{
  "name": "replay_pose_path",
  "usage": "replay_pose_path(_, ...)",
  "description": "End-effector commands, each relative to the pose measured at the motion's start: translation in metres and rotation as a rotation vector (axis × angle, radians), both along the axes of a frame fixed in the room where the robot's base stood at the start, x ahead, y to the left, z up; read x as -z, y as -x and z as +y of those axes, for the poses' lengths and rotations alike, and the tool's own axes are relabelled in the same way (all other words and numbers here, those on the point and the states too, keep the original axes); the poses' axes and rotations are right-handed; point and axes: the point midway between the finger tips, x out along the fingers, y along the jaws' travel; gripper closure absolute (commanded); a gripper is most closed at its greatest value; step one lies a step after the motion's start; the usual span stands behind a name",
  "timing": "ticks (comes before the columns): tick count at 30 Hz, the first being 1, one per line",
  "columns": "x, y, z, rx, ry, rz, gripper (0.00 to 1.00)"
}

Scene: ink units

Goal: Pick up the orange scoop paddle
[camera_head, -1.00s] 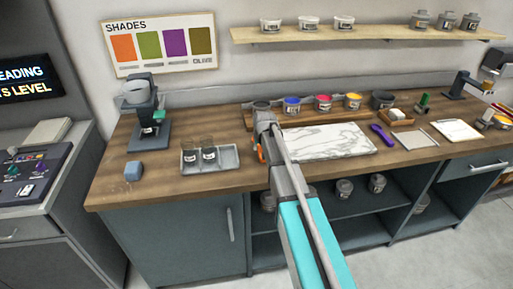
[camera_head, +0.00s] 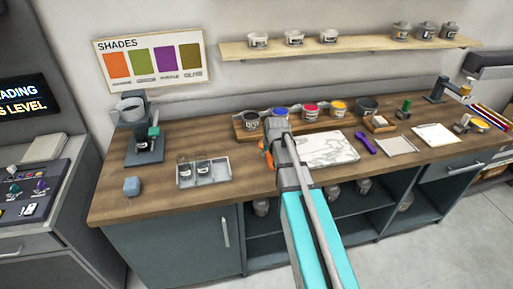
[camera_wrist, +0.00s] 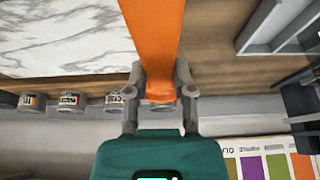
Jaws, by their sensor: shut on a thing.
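My gripper (camera_wrist: 160,85) is shut on the orange scoop paddle (camera_wrist: 152,38) in the wrist view. One finger lies on each side of its narrower end, and the wide flat part runs off the top edge. In the head view, my gripper (camera_head: 277,140) is over the wooden counter beside the marble slab (camera_head: 330,150). Only a small orange part of the paddle (camera_head: 267,157) shows there, just left of my gripper. The rest is hidden by my arm. I cannot tell how high the paddle is above the counter.
Several ink pots stand behind, including a blue pot (camera_head: 280,113) close to my gripper and a red pot (camera_head: 310,110). A grey tray with jars (camera_head: 222,172) lies to the left. A purple scoop (camera_head: 365,143) lies right of the slab. The front-left counter is mostly clear.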

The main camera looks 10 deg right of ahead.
Motion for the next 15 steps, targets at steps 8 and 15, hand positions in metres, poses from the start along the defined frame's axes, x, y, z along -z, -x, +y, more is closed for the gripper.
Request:
replay_pose_path(8,-0.015,0.027,-0.015,0.0,0.0,0.0,1.0)
replay_pose_path(15,-0.016,0.031,-0.018,-0.001,0.0,0.0,1.0)
